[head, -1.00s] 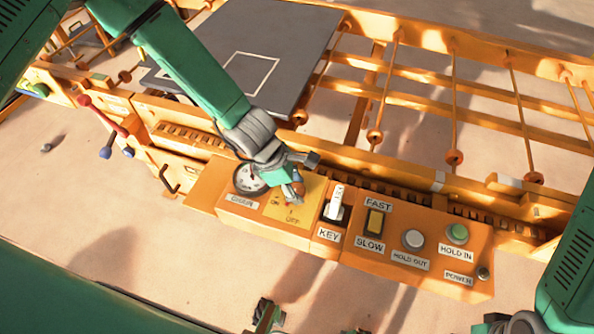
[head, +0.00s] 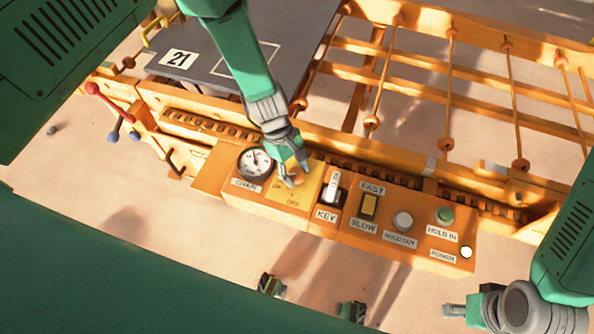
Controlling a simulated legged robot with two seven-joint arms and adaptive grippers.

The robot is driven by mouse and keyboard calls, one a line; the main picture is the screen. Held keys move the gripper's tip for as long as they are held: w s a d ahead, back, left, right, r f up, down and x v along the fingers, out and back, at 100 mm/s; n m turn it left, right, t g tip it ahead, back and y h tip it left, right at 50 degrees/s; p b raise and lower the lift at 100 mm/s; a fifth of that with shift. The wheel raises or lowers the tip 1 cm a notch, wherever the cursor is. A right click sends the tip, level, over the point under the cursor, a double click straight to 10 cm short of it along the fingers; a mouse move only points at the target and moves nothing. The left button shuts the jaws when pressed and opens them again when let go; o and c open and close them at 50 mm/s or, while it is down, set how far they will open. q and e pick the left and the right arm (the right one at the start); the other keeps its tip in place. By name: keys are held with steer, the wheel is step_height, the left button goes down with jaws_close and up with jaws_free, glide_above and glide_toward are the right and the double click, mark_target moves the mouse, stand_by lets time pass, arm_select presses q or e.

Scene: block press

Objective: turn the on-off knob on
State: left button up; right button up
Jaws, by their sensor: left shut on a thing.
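The orange control panel (head: 325,222) has a yellow plate (head: 290,207) marked ON and OFF. The on-off knob (head: 294,180) is an orange-brown piece on that plate, mostly hidden by my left gripper (head: 293,173). My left gripper reaches down from above and is shut on the knob. The knob's exact angle is hard to read. The power light (head: 466,252) at the panel's right end shows bright white. My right gripper (head: 456,310) is low at the right, apart from the panel; its finger gap does not show clearly.
A round gauge (head: 255,162) labelled CHAIN sits left of the knob. The key (head: 333,185), fast-slow switch (head: 369,206), white button (head: 402,221) and green button (head: 445,216) are to its right. Red and blue levers (head: 108,110) stand at the left. Orange rails (head: 440,90) lie behind.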

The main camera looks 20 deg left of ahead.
arm_select(q)
steer(key=shift+w+a+m, duration=0.15)
steer(key=shift+a+m, duration=0.05)
steer(key=shift+m, duration=0.1)
steer(key=o, duration=1.1)
steer(key=shift+w+f, duration=0.1)
steer(key=shift+f, duration=0.05)
steer(key=shift+o, duration=0.2)
steer(key=shift+r, duration=0.35)
steer(key=v, duration=1.1)
steer(key=shift+w+a+r, duration=0.1)
steer(key=shift+w, duration=0.05)
